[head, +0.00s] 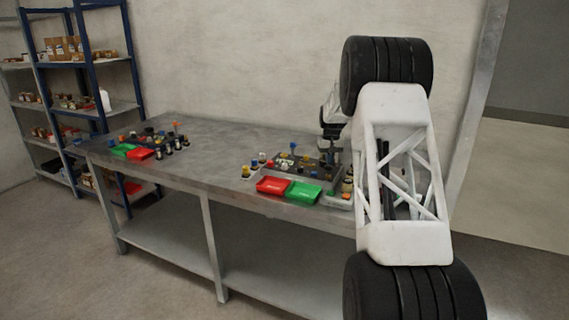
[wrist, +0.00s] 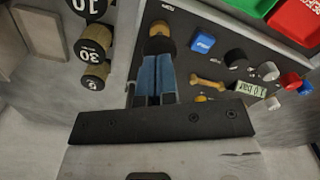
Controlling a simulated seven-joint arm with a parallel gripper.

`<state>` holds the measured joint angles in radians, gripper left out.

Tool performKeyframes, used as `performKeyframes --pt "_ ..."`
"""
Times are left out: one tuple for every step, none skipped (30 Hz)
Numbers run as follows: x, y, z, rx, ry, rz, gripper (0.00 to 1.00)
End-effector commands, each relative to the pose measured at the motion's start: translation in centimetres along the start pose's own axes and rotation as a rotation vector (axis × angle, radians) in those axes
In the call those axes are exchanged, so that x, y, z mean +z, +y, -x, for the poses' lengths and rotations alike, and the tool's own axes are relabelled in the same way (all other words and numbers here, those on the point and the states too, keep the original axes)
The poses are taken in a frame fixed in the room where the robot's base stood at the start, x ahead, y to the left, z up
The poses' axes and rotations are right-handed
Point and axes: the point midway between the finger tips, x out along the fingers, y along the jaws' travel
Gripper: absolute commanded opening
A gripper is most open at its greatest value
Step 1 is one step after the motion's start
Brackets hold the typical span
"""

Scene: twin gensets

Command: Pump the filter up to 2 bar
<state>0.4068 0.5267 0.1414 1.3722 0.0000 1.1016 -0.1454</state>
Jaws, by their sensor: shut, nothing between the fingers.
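My gripper (wrist: 155,82) shows in the wrist view with its two blue fingers shut together and nothing between them. Its tips point at a brass-coloured knob with a dark top (wrist: 160,38). They are close to it, and I cannot tell whether they touch. A small pale display (wrist: 252,88) to the right appears to read 1.0 bar. A brass lever-like part (wrist: 207,83) lies on the dark panel (wrist: 185,22) beside the fingers. I cannot tell which part is the filter or its pump. In the head view, my arm hides part of the right-hand panel.
Numbered knobs (wrist: 95,42) stand left of the fingers. A blue block (wrist: 202,43), a black knob (wrist: 236,58) and a white knob (wrist: 268,70) stand to the right. Red (head: 272,185) and green (head: 303,193) trays front this panel. A second panel stands farther left on the bench (head: 215,160).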

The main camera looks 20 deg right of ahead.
Motion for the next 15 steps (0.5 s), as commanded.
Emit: performKeyframes --pt "0.00 0.00 0.00 0.000 0.000 0.000 0.00" --pt "0.00 0.00 0.00 0.000 0.000 0.000 0.00" --pt "0.00 0.00 0.00 0.000 0.000 0.000 0.00" --pt "-0.01 0.00 0.01 0.000 0.000 0.000 0.00" --pt "-0.01 0.00 0.01 0.000 0.000 0.000 0.00" --pt "-0.01 0.00 0.01 0.000 0.000 0.000 0.00" --pt "-0.01 0.00 -0.01 0.000 0.000 0.000 0.00" --pt "-0.01 0.00 -0.02 0.000 0.000 0.000 0.00" --pt "-0.01 0.01 -0.06 0.000 0.000 0.000 0.00" --pt "-0.01 0.01 -0.09 0.000 0.000 0.000 0.00" --pt "-0.01 0.01 -0.14 0.000 0.000 0.000 0.00" --pt "-0.01 0.01 -0.21 0.000 0.000 0.000 0.00" --pt "-0.01 0.00 -0.27 0.000 0.000 0.000 0.00" --pt "-0.01 0.00 -0.34 0.000 0.000 0.000 0.00" --pt "-0.01 0.00 -0.44 0.000 0.000 0.000 0.00"
